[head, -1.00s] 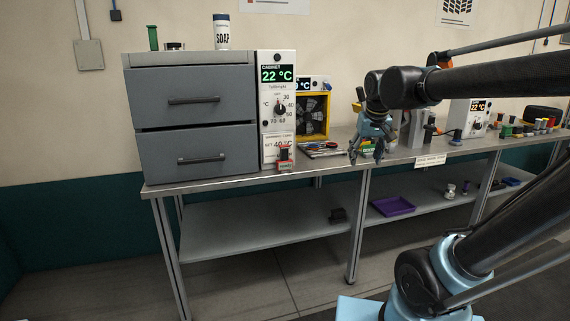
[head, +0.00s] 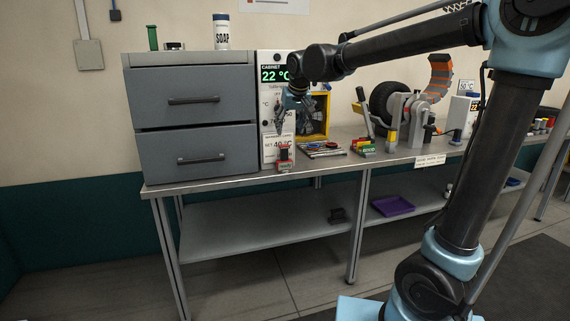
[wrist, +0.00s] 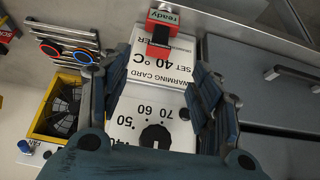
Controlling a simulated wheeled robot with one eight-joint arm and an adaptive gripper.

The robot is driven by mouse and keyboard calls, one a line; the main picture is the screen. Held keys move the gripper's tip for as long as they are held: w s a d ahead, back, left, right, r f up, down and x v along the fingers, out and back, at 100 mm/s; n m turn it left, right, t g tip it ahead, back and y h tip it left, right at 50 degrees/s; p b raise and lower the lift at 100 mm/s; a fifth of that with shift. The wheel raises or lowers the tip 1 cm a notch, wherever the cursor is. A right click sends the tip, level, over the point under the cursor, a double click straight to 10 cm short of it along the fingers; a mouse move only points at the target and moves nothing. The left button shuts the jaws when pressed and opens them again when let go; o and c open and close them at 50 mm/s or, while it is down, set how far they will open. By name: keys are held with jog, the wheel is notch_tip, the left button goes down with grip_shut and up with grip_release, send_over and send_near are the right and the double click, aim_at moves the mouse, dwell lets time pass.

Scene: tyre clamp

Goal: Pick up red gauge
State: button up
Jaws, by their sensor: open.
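A small red block (head: 284,160) with a black upper part stands on the bench by the front edge, before the white cabinet panel. In the wrist view the red block (wrist: 164,18) carries a "ready" label. A red ring (wrist: 50,48) also lies on a rack to its left; I cannot tell for certain which of these is the red gauge. My gripper (head: 281,128) is open, fingers pointing down, above the red block and in front of the panel. In the wrist view my gripper (wrist: 158,78) has nothing between its fingers; the block is beyond the fingertips.
The grey drawer cabinet (head: 190,115) stands close on the left. The rack (head: 320,149) and a yellow-framed fan (head: 325,118) are to the right. Farther right are a "good" stand (head: 367,150) and a tyre (head: 385,100) in a clamp. The bench's front edge is close to the block.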

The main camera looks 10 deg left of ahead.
aim_at(286, 147)
jog(key=x, duration=1.2)
jog(key=shift+w+f, duration=0.3)
jog(key=shift+f, duration=0.05)
grip_shut()
